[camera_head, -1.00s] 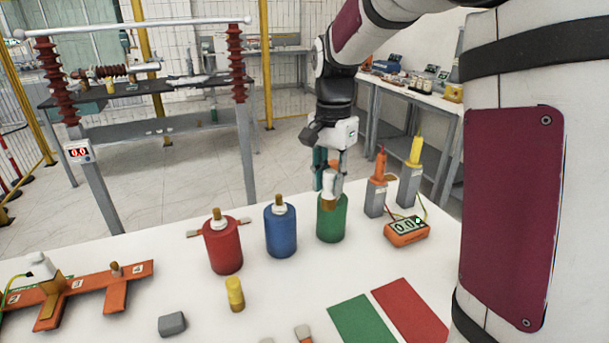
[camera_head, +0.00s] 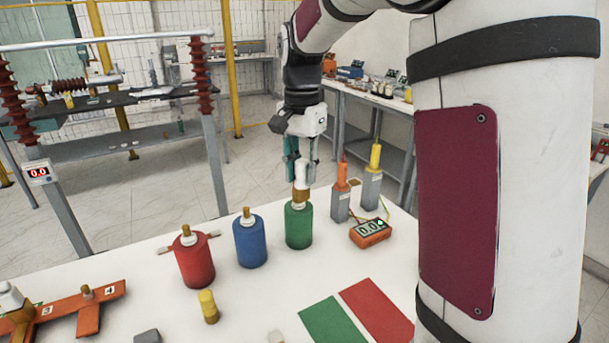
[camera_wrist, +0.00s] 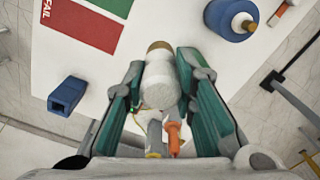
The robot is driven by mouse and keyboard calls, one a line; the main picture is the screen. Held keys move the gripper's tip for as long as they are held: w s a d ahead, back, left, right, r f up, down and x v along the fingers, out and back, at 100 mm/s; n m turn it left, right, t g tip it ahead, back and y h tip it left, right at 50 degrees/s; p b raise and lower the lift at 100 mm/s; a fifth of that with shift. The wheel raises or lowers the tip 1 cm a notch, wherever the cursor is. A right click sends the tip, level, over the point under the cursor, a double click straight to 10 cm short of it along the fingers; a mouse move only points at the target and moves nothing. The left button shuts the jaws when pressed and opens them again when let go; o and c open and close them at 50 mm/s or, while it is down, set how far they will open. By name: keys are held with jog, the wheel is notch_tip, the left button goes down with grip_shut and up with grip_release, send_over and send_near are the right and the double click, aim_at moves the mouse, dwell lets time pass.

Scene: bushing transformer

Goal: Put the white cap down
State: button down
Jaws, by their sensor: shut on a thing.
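My gripper (camera_head: 300,158) is shut on the white cap (camera_head: 300,175), a white cylinder with a brown-gold lower end. In the head view it is upright, directly over the top of the green cylinder (camera_head: 298,230); I cannot tell whether they touch. In the wrist view the white cap (camera_wrist: 161,82) sits between both green-teal fingers, its brown end pointing away from the palm.
A blue cylinder (camera_head: 250,242) and a red cylinder (camera_head: 194,262) stand left of the green one. An orange meter (camera_head: 370,233) and grey posts with orange (camera_head: 341,205) and yellow (camera_head: 371,188) tops stand right. Green and red mats (camera_head: 377,310) lie in front.

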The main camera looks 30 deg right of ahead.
jog(key=shift+r, duration=0.65)
